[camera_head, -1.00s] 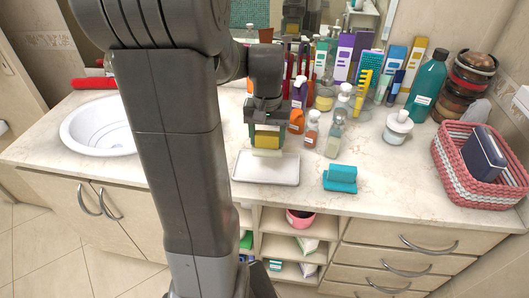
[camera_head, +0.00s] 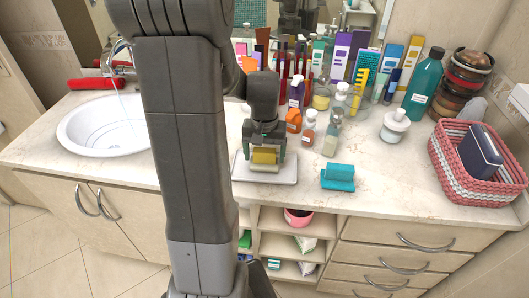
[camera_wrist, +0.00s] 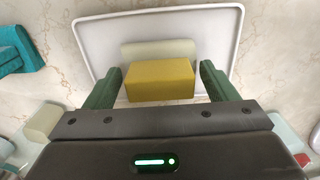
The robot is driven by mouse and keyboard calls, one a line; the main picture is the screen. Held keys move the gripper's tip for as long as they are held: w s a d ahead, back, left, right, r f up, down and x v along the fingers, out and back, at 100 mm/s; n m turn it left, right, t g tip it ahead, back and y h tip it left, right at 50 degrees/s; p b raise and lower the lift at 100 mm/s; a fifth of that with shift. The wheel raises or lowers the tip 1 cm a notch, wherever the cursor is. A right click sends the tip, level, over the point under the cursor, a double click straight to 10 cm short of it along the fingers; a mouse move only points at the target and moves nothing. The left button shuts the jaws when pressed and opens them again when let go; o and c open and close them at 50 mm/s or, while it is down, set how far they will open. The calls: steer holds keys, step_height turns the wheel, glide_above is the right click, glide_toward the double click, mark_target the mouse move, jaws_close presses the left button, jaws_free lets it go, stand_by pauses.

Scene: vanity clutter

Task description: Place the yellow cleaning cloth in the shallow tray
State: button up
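The yellow cleaning cloth (camera_head: 264,156) is a block-like bundle with a pale cream part beside it. It is over the shallow white tray (camera_head: 284,178), apparently resting in it. In the wrist view the cloth (camera_wrist: 160,82) lies between the green fingers of my gripper (camera_wrist: 160,85), with narrow gaps on both sides. My gripper (camera_head: 266,155) points down at the tray and is open around the cloth. The white tray (camera_wrist: 87,45) spreads behind the cloth in the wrist view. The contact under the cloth is hidden.
A teal folded cloth (camera_head: 338,176) lies just right of the tray. Several bottles, including an orange-brown one (camera_head: 308,130), stand behind it. A pink basket (camera_head: 447,160) is at the right, and a sink (camera_head: 100,128) at the left. The front right counter is clear.

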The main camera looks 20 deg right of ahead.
mark_target(264, 150)
step_height(264, 150, up, 12)
steer(key=shift+r, duration=0.2)
stand_by(0.5)
